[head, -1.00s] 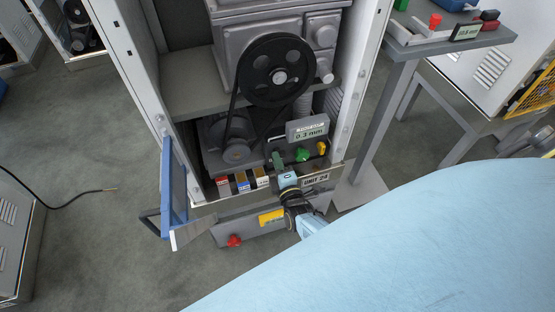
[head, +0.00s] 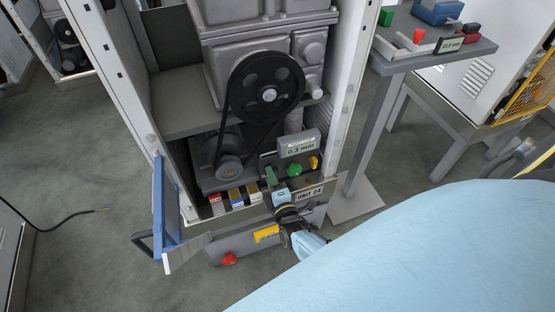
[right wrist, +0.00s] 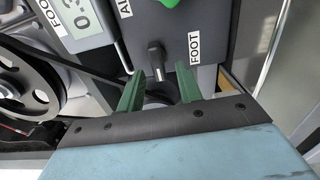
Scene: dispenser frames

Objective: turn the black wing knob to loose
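The black wing knob (right wrist: 155,58) sits on the grey panel beside a white FOOT label (right wrist: 194,48) in the right wrist view. Its wing points roughly up and down in that picture. My right gripper (right wrist: 160,72) is open, with one green finger on each side of the knob's lower end. I see a gap between the knob and each finger; whether the tips reach past it in depth I cannot tell. In the head view my right gripper (head: 271,175) is at the left end of the panel and the knob is hidden. My left gripper is not in view.
A green knob (head: 294,170) and a yellow one (head: 314,162) are to the right on the panel, below a 0.3 mm display (head: 299,144). A belt pulley (head: 265,88) is above. An open blue door (head: 166,205) is at the left, a red button (head: 229,258) below.

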